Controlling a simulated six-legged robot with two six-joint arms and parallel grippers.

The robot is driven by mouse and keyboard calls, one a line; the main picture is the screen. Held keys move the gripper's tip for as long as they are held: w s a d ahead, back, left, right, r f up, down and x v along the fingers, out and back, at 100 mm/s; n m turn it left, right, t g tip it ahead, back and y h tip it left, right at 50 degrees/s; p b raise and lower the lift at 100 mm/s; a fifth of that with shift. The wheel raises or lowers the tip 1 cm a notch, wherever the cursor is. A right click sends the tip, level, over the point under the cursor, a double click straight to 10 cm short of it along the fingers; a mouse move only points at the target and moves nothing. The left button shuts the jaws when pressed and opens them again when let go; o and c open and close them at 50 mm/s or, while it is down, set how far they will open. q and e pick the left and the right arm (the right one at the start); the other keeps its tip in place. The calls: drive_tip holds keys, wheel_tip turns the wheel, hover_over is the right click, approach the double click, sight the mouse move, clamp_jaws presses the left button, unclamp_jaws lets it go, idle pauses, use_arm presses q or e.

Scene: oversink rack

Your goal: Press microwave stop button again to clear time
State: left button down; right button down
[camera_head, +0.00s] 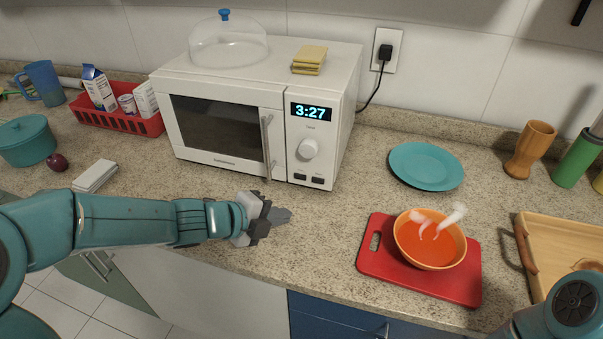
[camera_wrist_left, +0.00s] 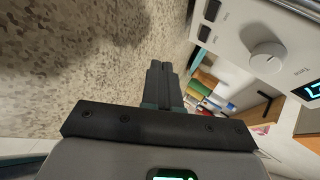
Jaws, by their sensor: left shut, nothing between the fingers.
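The white microwave (camera_head: 230,110) stands on the counter with its door closed. Its display (camera_head: 311,112) reads 3:27. Below it are a round white knob (camera_head: 308,149) and two small dark buttons (camera_head: 308,178) near the bottom edge. My left gripper (camera_head: 284,215) is shut and empty, in front of the microwave and lower than its buttons in the head view. In the left wrist view, the shut fingers (camera_wrist_left: 162,80) point past the panel; the knob (camera_wrist_left: 267,57) and the two dark buttons (camera_wrist_left: 208,21) are at upper right. The button labels are too small to read. My right gripper is not visible.
A red cutting board (camera_head: 372,263) with a steaming orange bowl (camera_head: 428,240) lies to the right. A teal plate (camera_head: 425,166) lies behind it. A wooden tray (camera_head: 555,235) is at far right. A red basket (camera_head: 115,122) stands left. The counter around my left gripper is clear.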

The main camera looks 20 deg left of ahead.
use_arm(q)
drive_tip(key=shift+s+r, duration=0.1)
drive_tip(key=shift+s, duration=0.05)
drive_tip(key=p, duration=0.3)
approach(300, 177)
drive_tip(key=d+f, duration=0.2)
drive_tip(key=w+d+f, duration=0.1)
drive_tip(key=d+f, duration=0.1)
drive_tip(key=shift+d+f, duration=0.1)
drive_tip(key=shift+f, duration=0.1)
drive_tip(key=shift+w+f+p, duration=0.15)
drive_tip(key=shift+w+p, duration=0.3)
drive_tip(key=shift+w, duration=0.25)
idle(1.0)
drive_tip(key=shift+w+p, duration=0.35)
drive_tip(key=shift+w, duration=0.05)
